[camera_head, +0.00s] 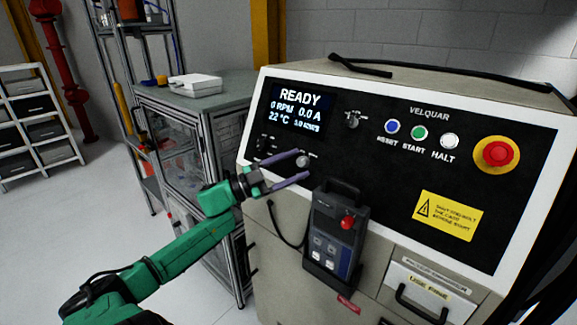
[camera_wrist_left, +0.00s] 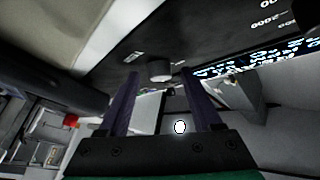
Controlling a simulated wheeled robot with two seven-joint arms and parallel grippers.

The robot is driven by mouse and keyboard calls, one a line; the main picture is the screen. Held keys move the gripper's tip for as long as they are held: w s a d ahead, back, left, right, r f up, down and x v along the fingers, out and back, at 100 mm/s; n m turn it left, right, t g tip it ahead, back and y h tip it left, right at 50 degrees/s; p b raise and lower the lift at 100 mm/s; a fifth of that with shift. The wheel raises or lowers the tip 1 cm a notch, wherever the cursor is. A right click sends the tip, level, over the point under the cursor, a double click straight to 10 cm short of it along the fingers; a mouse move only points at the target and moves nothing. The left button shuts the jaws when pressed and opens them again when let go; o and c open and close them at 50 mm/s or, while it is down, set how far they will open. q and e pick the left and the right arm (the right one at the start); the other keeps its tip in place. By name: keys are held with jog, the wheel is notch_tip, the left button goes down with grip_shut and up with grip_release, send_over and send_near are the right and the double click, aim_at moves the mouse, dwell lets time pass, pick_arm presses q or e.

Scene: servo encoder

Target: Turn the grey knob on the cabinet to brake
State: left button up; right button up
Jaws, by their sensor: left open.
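A small round grey knob (camera_head: 303,160) sits on the cabinet's black panel, below and right of the display. My left gripper (camera_head: 302,165) is open, with one purple finger above and one below this knob. The left wrist view shows the knob (camera_wrist_left: 160,71) between the two fingertips (camera_wrist_left: 162,78). I cannot tell whether a finger touches it. A second greyish selector (camera_head: 352,121) with small labels sits higher, right of the display. The knob labels are too small to read. My right gripper is not in view.
The display (camera_head: 298,107) reads READY, 0 RPM. Blue, green and white buttons and a red emergency stop (camera_head: 496,154) are on the right. A dark pendant (camera_head: 336,235) with a cable hangs just below the fingers. A glass-sided cabinet (camera_head: 176,140) stands left.

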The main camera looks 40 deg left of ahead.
pick_arm(q)
jog(key=b+v, duration=0.3)
jog(key=v, duration=1.1)
jog(key=shift+s, duration=0.2)
jog(key=shift+a, duration=0.15)
